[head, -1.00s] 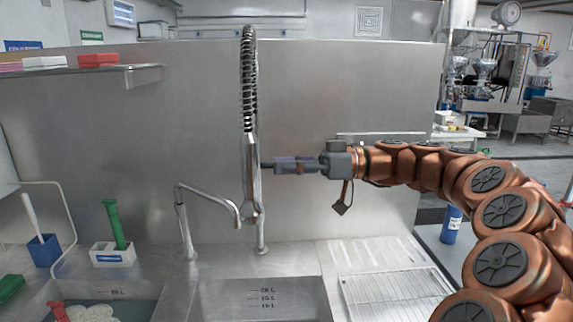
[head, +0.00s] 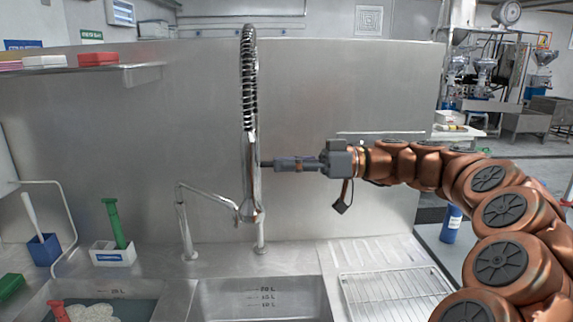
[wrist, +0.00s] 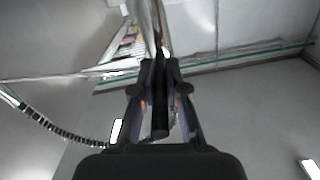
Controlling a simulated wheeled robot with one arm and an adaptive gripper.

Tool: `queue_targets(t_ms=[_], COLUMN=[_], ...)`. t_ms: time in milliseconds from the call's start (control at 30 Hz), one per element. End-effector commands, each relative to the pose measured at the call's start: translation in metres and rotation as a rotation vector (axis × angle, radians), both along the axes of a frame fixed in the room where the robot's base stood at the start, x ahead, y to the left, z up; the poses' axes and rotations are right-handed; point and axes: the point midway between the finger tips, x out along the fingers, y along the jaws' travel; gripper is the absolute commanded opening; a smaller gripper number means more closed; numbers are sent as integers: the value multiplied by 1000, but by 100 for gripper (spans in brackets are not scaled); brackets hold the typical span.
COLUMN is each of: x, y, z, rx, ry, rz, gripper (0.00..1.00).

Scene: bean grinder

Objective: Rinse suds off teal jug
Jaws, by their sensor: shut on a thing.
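My gripper (head: 274,164) reaches in from the right at the tall spring-hose sprayer (head: 250,180). It is shut on a thin dark handle (head: 265,164) that sticks out from the sprayer's right side. In the wrist view, a dark bar (wrist: 160,115) lies between my gripper's fingers (wrist: 160,75). The sprayer hangs nearly upright, with its nozzle (head: 250,213) above the back rim of the right sink basin (head: 262,297). I see no water coming out. I cannot see the teal jug in any view.
A bent tap (head: 187,215) stands left of the sprayer. The left basin (head: 130,292) holds water, white suds and a red-handled thing (head: 57,310). A wire drying rack (head: 390,297) lies at right. Brush holders (head: 112,254) stand at left, under a shelf (head: 85,80).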

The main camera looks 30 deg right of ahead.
Motion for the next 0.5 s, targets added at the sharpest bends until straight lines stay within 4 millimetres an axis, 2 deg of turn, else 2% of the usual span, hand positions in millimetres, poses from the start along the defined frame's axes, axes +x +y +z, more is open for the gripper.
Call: queue_targets(t_ms=[500], x=[0], y=[0], z=[-9], rx=[108], ry=[-50], rz=[-2], gripper=[0])
